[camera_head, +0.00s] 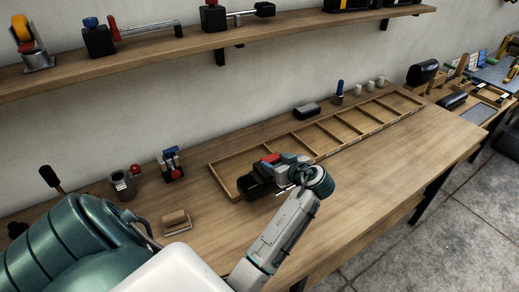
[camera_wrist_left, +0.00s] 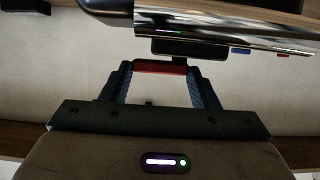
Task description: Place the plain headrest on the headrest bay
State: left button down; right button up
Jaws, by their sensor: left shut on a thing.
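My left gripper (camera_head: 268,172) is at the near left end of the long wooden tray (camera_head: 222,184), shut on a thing. A black blocky piece (camera_head: 256,186) at its tips overlaps the tray's left end; I cannot tell whether it is the headrest or part of the gripper. In the left wrist view, the blue gripper fingers (camera_wrist_left: 163,88) stand either side of a red bar, close to a shiny chrome cylinder (camera_wrist_left: 225,32). A dark grey cushion-shaped block (camera_head: 307,110) lies behind the tray. I cannot tell which tray compartment is the headrest bay. My right gripper is not shown.
A small brown block (camera_head: 175,222) and a black-red-blue tool (camera_head: 172,165) stand on the bench left of the tray. A shelf with tools (camera_head: 200,50) hangs above. A blue-topped bottle (camera_head: 339,92) and small white cups stand behind the tray. The bench right of my arm is clear.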

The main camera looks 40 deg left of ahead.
pick_arm(q)
jog(key=b+x, duration=0.2)
jog(key=x, duration=0.9)
jog(key=shift+w+d+b, duration=0.2)
jog(key=shift+w+b, duration=0.15)
jog(key=shift+w, duration=0.05)
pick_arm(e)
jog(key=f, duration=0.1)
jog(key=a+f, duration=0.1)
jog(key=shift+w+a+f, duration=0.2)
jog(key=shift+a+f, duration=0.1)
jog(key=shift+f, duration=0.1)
pick_arm(q)
jog(key=c, duration=0.5)
grip_release()
jog(key=shift+f, duration=0.15)
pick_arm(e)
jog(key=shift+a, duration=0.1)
pick_arm(q)
jog(key=shift+d, duration=0.1)
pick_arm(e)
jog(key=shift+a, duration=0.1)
pick_arm(q)
jog(key=p+v, duration=0.3)
jog(key=v, duration=0.9)
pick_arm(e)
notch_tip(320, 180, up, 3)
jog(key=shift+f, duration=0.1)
